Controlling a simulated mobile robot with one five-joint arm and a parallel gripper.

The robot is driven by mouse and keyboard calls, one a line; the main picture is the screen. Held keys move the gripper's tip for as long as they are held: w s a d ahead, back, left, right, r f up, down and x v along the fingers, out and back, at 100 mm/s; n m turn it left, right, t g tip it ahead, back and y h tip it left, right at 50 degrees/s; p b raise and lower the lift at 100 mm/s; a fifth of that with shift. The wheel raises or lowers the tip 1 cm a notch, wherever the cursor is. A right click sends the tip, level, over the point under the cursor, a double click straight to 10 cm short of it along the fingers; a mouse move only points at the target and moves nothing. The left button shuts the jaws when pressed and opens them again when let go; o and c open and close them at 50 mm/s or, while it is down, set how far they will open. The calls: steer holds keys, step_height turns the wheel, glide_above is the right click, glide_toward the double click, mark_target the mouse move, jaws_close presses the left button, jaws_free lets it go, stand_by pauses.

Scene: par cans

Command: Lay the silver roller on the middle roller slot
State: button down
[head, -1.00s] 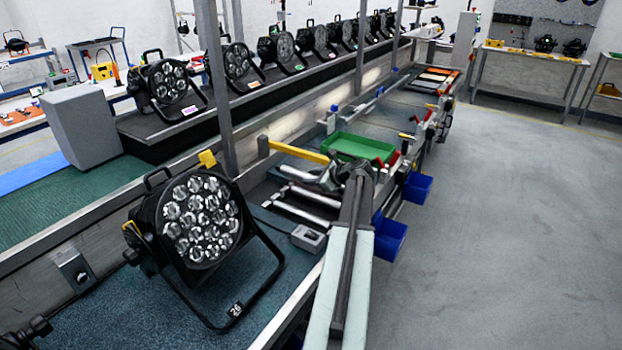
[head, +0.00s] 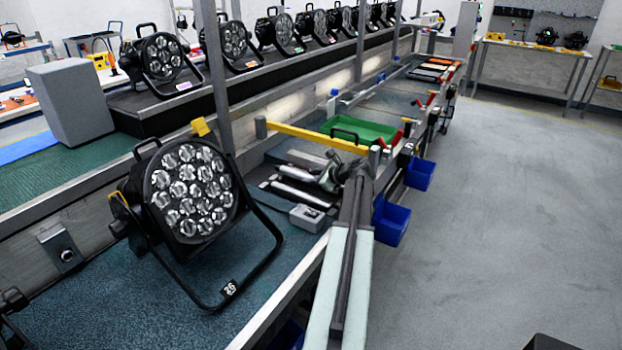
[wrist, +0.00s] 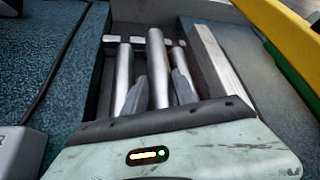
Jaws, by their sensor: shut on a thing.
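My gripper (wrist: 156,92) is shut on a silver roller (wrist: 156,58), which stands between its two grey fingers in the wrist view. The held roller lies lengthwise between a left silver roller (wrist: 124,72) and a right one (wrist: 182,72), partly hidden by the right finger. Pale slot blocks (wrist: 137,40) show at the rollers' far ends in a dark recessed rack. The near ends are hidden by my gripper, so I cannot tell whether the held roller touches the middle slot. In the head view, my gripper (head: 335,174) is over the right side of the rack, near pale rollers (head: 295,172).
A yellow bar (head: 317,136) and a green tray (head: 370,130) lie beyond the rack. A small grey box (head: 307,217) sits on its near side. A large black par can (head: 193,200) stands at left. Blue bins (head: 391,222) hang on the bench's right side.

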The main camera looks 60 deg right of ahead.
steer(key=shift+f+b, duration=1.45)
steer(key=shift+f, duration=0.3)
steer(key=shift+s+d, duration=0.1)
steer(key=shift+s, duration=0.15)
steer(key=c, duration=0.9)
jaws_free()
steer(key=p+v, duration=0.4)
steer(key=v, duration=0.3)
steer(key=shift+s+r, duration=0.15)
steer(key=shift+r, duration=0.1)
steer(key=shift+s, duration=0.3)
